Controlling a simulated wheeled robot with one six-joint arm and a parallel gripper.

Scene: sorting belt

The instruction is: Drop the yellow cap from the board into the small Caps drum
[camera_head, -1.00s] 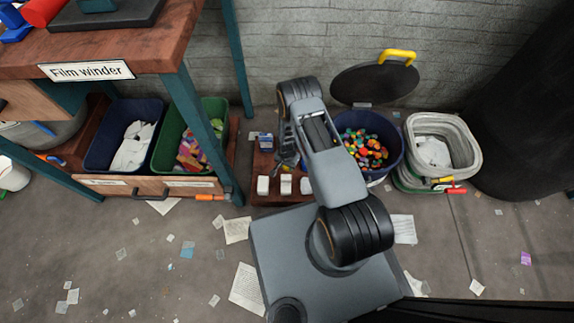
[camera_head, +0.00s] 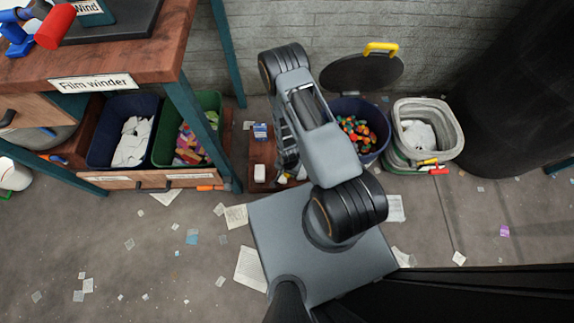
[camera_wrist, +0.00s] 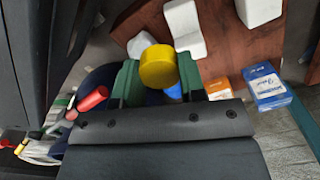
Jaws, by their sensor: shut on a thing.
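The yellow cap (camera_wrist: 158,67) is between the green fingertips of my gripper (camera_wrist: 159,78) in the wrist view. My gripper is shut on it, above the brown wooden board (camera_wrist: 222,62). The board also shows in the head view (camera_head: 258,186), mostly behind my arm. My arm hides the gripper and the cap there. The dark blue drum (camera_head: 384,123) stands right of the board, holding many coloured caps (camera_head: 352,130). Its round black lid (camera_head: 350,75) with a yellow handle stands open behind it. I cannot read a Caps label on it.
White blocks (camera_wrist: 184,22) and small blue (camera_wrist: 266,86) and orange (camera_wrist: 219,89) boxes are on the board. A grey-white bin (camera_head: 452,140) stands right of the drum. Blue (camera_head: 103,155) and green (camera_head: 165,150) bins sit under the workbench (camera_head: 150,58) at left. Scraps litter the floor.

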